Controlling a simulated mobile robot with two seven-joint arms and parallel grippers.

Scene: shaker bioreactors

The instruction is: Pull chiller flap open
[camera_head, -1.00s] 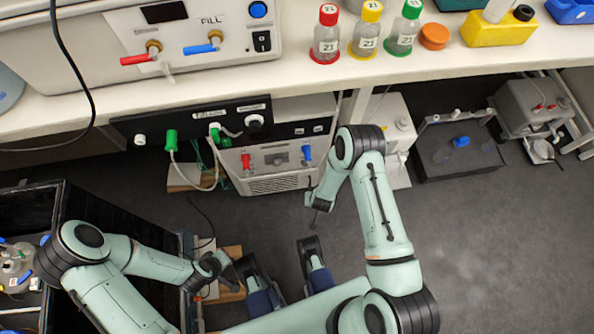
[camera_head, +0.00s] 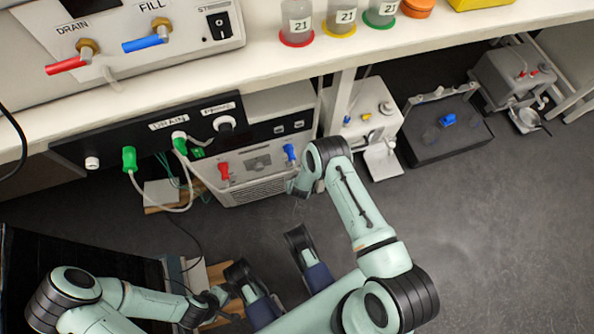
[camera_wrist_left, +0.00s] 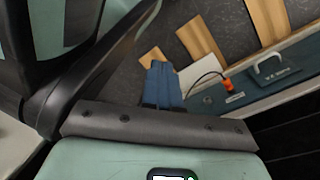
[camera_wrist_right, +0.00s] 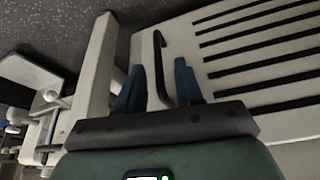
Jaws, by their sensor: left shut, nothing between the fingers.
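The chiller (camera_head: 262,190) is a white box under the bench with a red and a blue valve and a slotted front. In the right wrist view its white slotted flap (camera_wrist_right: 225,30) fills the right side, with a thin black bent handle (camera_wrist_right: 159,65) near its edge. My right gripper (camera_wrist_right: 158,88) is open, with its blue fingers on either side of the handle in that view; contact cannot be told. In the head view the right gripper (camera_head: 298,188) is beside the chiller's right front. My left gripper (camera_wrist_left: 161,85) is shut and empty, low over the floor.
The white bench (camera_head: 280,68) with labelled bottles (camera_head: 342,18) overhangs the chiller. A green-plugged hose (camera_head: 150,195) hangs left of it. A white device (camera_head: 366,112) and a dark box (camera_head: 446,130) stand to the right. Open floor (camera_head: 480,230) lies at the right.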

